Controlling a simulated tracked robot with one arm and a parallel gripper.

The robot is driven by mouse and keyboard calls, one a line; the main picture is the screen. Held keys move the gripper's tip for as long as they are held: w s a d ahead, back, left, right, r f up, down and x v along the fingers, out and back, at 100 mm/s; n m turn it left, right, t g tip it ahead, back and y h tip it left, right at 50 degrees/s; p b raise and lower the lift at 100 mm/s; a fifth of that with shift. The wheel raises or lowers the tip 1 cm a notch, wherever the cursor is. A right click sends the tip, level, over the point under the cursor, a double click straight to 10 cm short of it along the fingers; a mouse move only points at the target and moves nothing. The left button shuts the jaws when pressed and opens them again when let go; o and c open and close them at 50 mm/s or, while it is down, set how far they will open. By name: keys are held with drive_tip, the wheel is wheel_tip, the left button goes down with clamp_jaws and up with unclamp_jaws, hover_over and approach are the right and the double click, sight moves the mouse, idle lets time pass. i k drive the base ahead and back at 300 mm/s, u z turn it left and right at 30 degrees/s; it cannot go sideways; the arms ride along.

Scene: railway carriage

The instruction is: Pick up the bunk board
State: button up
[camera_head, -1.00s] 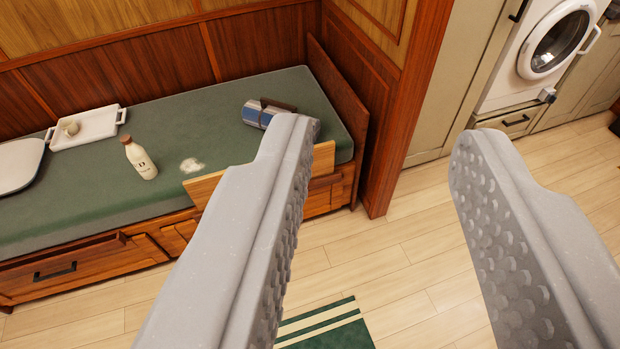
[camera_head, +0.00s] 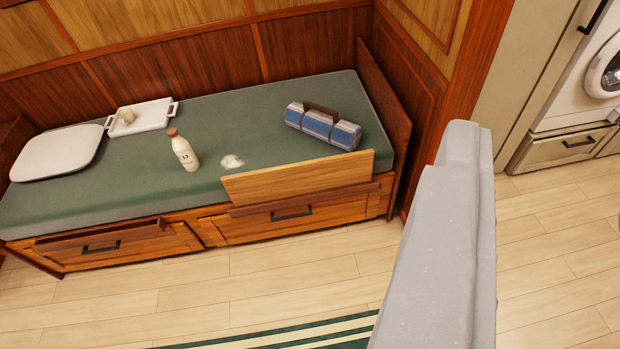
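The bunk board (camera_head: 298,180) is a flat, light-brown wooden plank. It stands on its long edge along the front right of the green-topped bunk (camera_head: 130,190), above the right drawer. My gripper (camera_head: 468,140) shows at the lower right as a grey finger shape. It appears to the right of the board and apart from it. A second finger cannot be made out, so I cannot tell whether the gripper is open or shut. Nothing is seen held in it.
A wooden end panel (camera_head: 385,105) closes the right. Floor in front is clear, with a striped rug (camera_head: 300,335).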

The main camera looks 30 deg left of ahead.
sight(340, 172)
drive_tip(key=i, duration=0.9)
drive_tip(key=u, duration=0.1)
